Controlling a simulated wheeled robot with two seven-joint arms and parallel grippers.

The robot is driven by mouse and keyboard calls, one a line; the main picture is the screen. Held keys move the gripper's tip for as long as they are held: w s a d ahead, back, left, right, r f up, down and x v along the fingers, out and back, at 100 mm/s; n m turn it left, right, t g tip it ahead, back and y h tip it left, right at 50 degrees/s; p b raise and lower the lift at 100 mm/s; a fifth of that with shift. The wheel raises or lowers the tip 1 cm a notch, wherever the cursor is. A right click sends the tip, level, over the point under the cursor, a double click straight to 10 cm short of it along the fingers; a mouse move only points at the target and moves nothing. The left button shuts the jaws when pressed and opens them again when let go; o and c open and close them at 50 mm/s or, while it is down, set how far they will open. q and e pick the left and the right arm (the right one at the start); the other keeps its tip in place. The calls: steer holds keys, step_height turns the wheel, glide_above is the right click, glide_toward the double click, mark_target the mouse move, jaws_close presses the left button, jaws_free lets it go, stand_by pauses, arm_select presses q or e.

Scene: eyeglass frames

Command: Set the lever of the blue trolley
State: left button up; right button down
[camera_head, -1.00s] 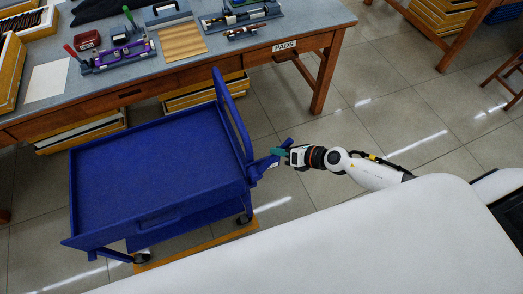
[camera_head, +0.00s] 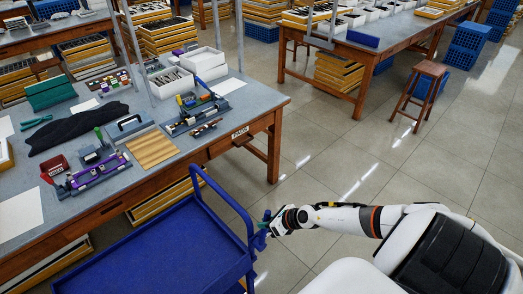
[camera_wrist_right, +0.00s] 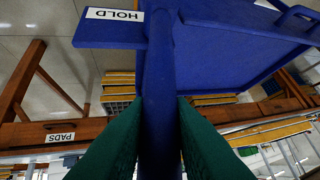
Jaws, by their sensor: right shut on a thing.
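The blue trolley (camera_head: 170,255) stands at the lower left of the head view, cut off by the bottom edge. Its push handle (camera_head: 228,202) rises on its right side. My right gripper (camera_head: 268,224) is at the blue lever (camera_head: 259,240) beside that handle. In the right wrist view the lever (camera_wrist_right: 160,90) runs between my green fingertips (camera_wrist_right: 160,115), which are shut on it from both sides. A white HOLD label (camera_wrist_right: 114,14) shows on a blue plate beside the lever. My left gripper is not in view.
A workbench (camera_head: 225,148) with tools and purple fixtures stands just beyond the trolley. A second table (camera_head: 375,50) and a wooden stool (camera_head: 420,95) stand at the back right. The tiled floor between them and my right arm is clear.

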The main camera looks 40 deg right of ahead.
steer(key=c, duration=1.4)
jaws_free()
steer(key=shift+d, duration=0.1)
steer(key=shift+o, duration=0.5)
steer(key=shift+s+d+r, duration=0.1)
steer(key=shift+s+r, duration=0.1)
steer(key=v, duration=1.1)
steer(key=shift+r, duration=0.2)
